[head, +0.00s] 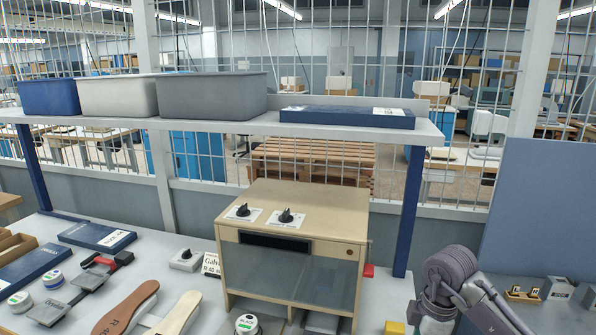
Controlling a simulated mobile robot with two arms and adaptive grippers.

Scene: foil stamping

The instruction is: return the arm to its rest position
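One of my arms (455,275) shows at the lower right of the head view, coming in from the bottom right edge. It bends over in front of the table, to the right of the wooden cabinet, and its silvery end points down at the bottom edge. Its fingers are not visible, so whether that gripper holds anything cannot be seen. My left arm and gripper are not in the picture.
A wooden cabinet (290,210) with dark knobs on top stands mid-table. A shelf (250,126) above carries bins (212,97) and a flat blue box (347,116). Shoe-sole shapes (126,307), tins (53,279) and blue boxes (97,237) lie left. A yellow block (394,328) is near my arm.

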